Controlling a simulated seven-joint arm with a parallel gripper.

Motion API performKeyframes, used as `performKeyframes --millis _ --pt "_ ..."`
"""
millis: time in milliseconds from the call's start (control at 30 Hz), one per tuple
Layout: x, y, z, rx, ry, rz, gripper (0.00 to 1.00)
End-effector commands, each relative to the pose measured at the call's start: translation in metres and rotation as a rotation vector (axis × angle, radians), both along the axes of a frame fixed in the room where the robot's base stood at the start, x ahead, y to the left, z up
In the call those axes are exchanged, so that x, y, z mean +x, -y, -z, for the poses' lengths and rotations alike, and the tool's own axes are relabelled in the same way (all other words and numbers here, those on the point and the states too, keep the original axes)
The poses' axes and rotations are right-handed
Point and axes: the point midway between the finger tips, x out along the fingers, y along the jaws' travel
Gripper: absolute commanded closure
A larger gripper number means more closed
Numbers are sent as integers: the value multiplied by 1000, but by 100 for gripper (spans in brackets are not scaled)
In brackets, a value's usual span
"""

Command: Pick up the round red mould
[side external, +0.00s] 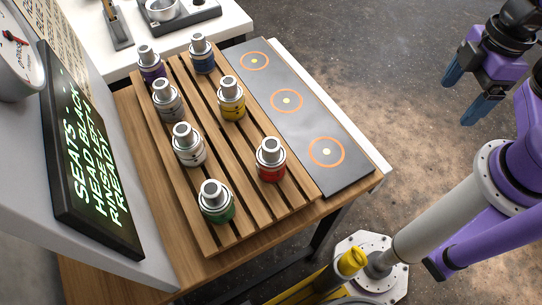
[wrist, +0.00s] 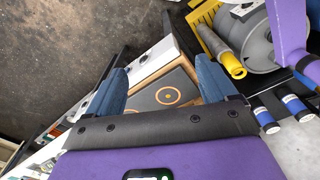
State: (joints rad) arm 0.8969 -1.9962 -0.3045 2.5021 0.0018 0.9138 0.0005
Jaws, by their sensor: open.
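The round red mould (side external: 271,160) stands upright on the slatted wooden rack (side external: 238,205), near its front right side. It has a silver top and a red lower body. My gripper (side external: 468,90) is open and empty, well to the right of the rack and above the floor. In the wrist view its two blue fingers (wrist: 160,66) are spread apart with nothing between them. I cannot make out the red mould in the wrist view.
Several similar moulds share the rack, including a green one (side external: 216,202), a white one (side external: 189,145) and a yellow one (side external: 231,99). A dark plate (side external: 305,128) with orange rings lies right of the rack, bare. A lettered sign (side external: 88,150) stands at left.

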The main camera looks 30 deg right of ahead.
Motion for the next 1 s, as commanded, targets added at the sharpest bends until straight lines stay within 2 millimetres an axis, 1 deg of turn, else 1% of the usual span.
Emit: performKeyframes --millis 167,267,367,500,600,800,1000 --pt "3 -4 3 12 10 -1 15" --pt "13 -16 11 51 43 -4 15" --pt "28 -35 22 118 97 -16 15" --pt "48 -65 39 235 178 -42 15" --pt "60 -85 49 321 228 -64 15" --pt "75 -122 64 506 310 -114 15" --pt "80 -152 73 705 365 -158 15"
